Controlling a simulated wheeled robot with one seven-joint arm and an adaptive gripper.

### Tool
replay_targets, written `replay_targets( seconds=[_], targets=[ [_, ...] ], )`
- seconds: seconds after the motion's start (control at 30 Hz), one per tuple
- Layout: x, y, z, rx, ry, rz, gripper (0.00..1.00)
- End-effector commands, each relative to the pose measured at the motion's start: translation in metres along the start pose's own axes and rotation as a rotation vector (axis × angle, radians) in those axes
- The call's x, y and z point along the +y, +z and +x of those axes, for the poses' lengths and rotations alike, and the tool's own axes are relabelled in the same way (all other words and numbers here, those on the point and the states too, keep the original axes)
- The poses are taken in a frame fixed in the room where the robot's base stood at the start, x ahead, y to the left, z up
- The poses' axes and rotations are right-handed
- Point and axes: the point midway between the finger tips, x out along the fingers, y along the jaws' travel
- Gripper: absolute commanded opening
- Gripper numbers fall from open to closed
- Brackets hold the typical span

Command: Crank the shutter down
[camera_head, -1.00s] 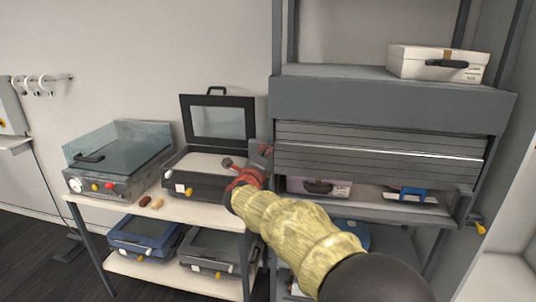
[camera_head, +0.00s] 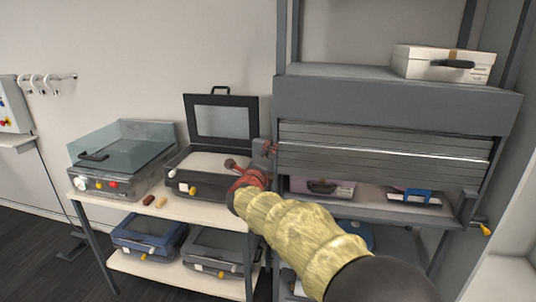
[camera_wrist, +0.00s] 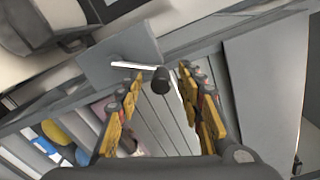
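The grey slatted shutter (camera_head: 390,150) hangs partway down the front of the shelf unit, with an opening below it. In the wrist view its slats (camera_wrist: 165,125) run between my fingers. A dark round crank knob (camera_wrist: 160,80) on a pale metal bar (camera_wrist: 132,65) shows between my fingertips. My gripper (camera_wrist: 160,73) is open, with a finger on either side of the knob and visible gaps to it. In the head view my gripper (camera_head: 262,160) is at the shutter's left edge; the crank is largely hidden there by my gripper.
A table (camera_head: 210,212) with an open black-lidded case (camera_head: 220,125) and a clear-lidded box (camera_head: 120,155) stands close on the left. A white case (camera_head: 443,64) sits on the upper shelf.

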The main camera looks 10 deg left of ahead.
Motion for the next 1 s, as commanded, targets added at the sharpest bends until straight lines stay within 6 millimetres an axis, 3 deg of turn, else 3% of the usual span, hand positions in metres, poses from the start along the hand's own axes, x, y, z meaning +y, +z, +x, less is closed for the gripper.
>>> replay_targets(
  seconds=[0.53, 0.7, 1.0],
  targets=[
    [0.0, 0.001, -0.097, -0.002, 0.001, 0.0, 0.37],
    [0.001, 0.0, -0.11, -0.001, 0.001, 0.0, 0.37],
    [0.001, 0.0, -0.113, 0.0, 0.001, 0.0, 0.37]
  ],
)
